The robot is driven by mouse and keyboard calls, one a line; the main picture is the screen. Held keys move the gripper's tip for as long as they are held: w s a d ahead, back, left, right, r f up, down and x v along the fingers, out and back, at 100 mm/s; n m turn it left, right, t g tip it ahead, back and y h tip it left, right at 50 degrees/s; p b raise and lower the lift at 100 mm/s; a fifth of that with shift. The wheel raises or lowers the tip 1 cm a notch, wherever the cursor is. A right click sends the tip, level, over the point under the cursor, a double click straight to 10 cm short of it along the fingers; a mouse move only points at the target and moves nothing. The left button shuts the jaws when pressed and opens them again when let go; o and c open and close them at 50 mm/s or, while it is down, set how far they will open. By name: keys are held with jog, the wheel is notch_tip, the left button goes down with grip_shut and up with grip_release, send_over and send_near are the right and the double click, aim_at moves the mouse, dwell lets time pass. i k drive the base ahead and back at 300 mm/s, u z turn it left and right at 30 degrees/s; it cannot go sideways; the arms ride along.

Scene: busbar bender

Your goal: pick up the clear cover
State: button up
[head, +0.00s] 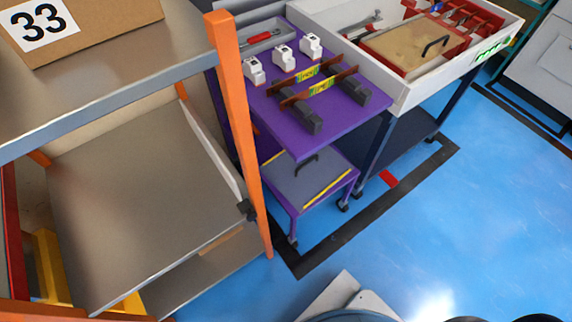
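No cover is plainly see-through here. A flat grey panel (308,184) with a dark handle and yellow edge strips lies on the lower shelf of the purple cart (345,131). A tan panel (398,50) with a black handle lies in a red frame inside the white tray at the upper right. I cannot tell which of these, if either, is the clear cover. My gripper is not in view; only rounded parts of my own body show at the bottom edge.
The purple cart's top holds white breakers (284,58), copper-coloured bars with yellow labels (322,86) and dark blocks. An orange-post shelf (237,130) stands close on the left, with a box marked 33 (85,22). The blue floor (450,220) at right is clear.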

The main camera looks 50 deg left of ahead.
aim_at(302, 184)
jog(key=u, duration=0.8)
jog(key=k, duration=1.1)
jog(key=u, duration=0.75)
